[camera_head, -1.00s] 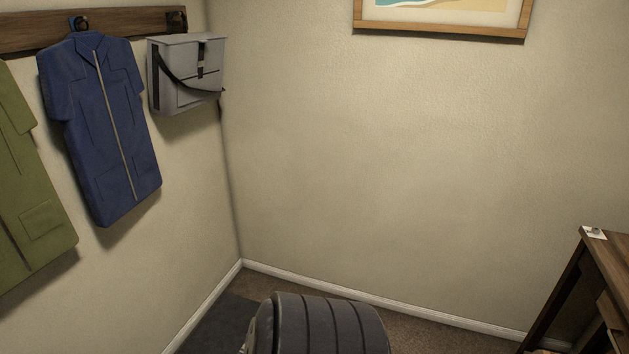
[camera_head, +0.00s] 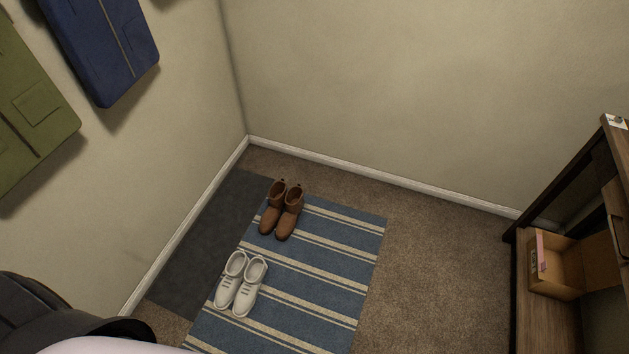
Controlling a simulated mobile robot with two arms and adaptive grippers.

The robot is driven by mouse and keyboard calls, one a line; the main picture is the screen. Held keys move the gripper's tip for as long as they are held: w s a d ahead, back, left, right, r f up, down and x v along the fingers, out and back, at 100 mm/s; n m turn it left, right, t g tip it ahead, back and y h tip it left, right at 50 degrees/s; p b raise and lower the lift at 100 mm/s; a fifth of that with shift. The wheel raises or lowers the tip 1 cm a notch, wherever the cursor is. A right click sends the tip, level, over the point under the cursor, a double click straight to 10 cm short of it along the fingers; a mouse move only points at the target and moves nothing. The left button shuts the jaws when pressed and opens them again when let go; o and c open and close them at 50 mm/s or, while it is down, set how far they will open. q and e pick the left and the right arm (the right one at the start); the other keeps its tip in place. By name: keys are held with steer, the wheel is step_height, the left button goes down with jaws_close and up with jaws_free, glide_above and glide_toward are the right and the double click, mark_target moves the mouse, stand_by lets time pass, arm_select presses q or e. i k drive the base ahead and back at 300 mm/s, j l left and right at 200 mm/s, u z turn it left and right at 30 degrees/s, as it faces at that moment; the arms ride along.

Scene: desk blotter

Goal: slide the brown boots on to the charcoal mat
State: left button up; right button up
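The brown boots (camera_head: 282,209) stand upright side by side at the far left corner of a blue and cream striped rug (camera_head: 330,262). The charcoal mat (camera_head: 206,238) lies flat along the left wall, and the rug's left edge meets or overlaps it. The boots are beside the mat, near its right edge at the far end. Neither of my grippers shows in this view.
White shoes (camera_head: 241,283) stand on the rug's left edge, nearer to me than the boots. A wooden shelf unit (camera_head: 547,325) at the right holds an open cardboard box (camera_head: 556,265). Green and blue garments hang on the left wall. Carpet right of the rug is clear.

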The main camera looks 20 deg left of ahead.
mark_target(293, 200)
steer(key=u, duration=0.85)
steer(key=i+l+z, duration=0.1)
steer(key=i+l, duration=0.1)
steer(key=i, duration=0.1)
